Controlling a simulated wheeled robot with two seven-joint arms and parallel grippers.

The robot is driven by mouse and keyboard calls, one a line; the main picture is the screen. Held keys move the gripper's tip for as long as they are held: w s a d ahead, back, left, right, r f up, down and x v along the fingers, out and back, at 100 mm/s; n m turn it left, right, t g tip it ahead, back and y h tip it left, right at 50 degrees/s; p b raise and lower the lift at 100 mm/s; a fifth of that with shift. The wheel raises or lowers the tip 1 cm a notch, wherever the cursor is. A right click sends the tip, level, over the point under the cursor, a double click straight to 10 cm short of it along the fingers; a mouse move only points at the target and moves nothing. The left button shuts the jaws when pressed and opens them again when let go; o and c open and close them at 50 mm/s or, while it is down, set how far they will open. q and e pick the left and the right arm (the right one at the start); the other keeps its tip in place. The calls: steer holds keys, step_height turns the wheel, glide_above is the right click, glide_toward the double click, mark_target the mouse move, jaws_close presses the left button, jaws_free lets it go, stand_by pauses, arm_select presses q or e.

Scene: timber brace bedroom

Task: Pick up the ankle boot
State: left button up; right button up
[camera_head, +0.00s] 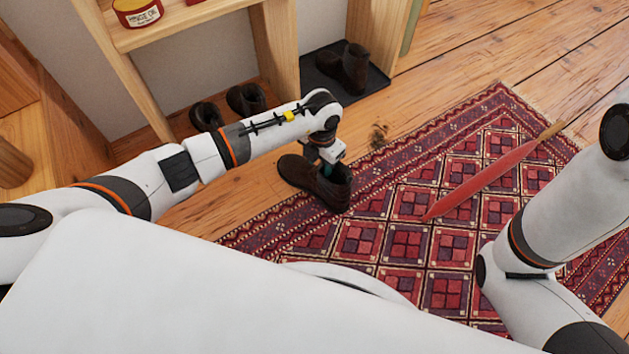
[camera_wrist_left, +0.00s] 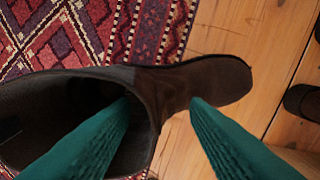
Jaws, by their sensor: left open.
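A dark brown ankle boot (camera_head: 299,171) stands on the floor at the edge of the patterned rug, its toe pointing left in the head view. In the left wrist view the boot (camera_wrist_left: 215,78) fills the middle, with its shaft opening at the left and toe at the right. My left gripper (camera_head: 327,168) is open at the top of the boot. Its teal fingers (camera_wrist_left: 160,104) straddle the front wall of the shaft, one over the opening and one over the instep side. I cannot tell whether they touch it. My right gripper is out of view.
A red closed umbrella (camera_head: 478,182) lies on the rug (camera_head: 375,243). Another dark boot pair (camera_head: 345,66) stands on a black tray (camera_head: 318,87). More dark boots (camera_head: 246,99) stand beneath the wooden shelf (camera_head: 190,22). A small brown patch (camera_head: 378,135) marks the floor.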

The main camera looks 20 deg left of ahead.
arm_select(q)
steer(key=shift+c, duration=0.2)
jaws_close()
steer(key=shift+r, duration=0.1)
stand_by(1.1)
